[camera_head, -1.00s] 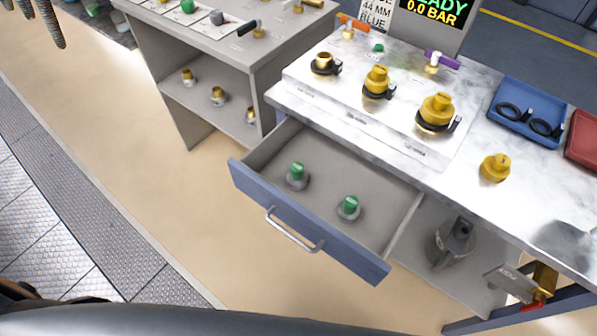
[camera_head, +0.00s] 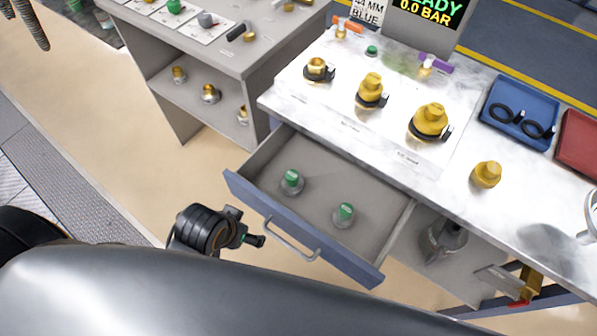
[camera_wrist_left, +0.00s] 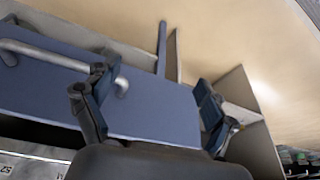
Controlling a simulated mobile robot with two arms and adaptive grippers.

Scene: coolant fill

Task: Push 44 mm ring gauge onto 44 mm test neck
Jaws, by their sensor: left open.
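Three brass test necks stand in a row on the white plate of the bench: the left one (camera_head: 318,68) looks open-topped, the middle one (camera_head: 371,88) and right one (camera_head: 431,120) carry yellow caps. Each has a black ring or collar with a tab around it. Two black ring gauges (camera_head: 506,113) (camera_head: 538,130) lie in the blue tray (camera_head: 496,92). Sizes are not legible, so I cannot tell which is 44 mm. My left gripper (camera_head: 248,227) is open and empty, low beside the drawer handle (camera_head: 291,240). In the left wrist view its fingers (camera_wrist_left: 150,88) spread before the drawer front. My right gripper is not in view.
The blue-fronted drawer (camera_head: 240,188) stands open with two green-topped fittings (camera_head: 291,181) (camera_head: 344,214) inside. A loose yellow cap (camera_head: 487,174) and a red tray (camera_head: 580,142) are on the bench. The sign reads "44 MM BLUE"; the display (camera_head: 430,10) reads 0.0 BAR.

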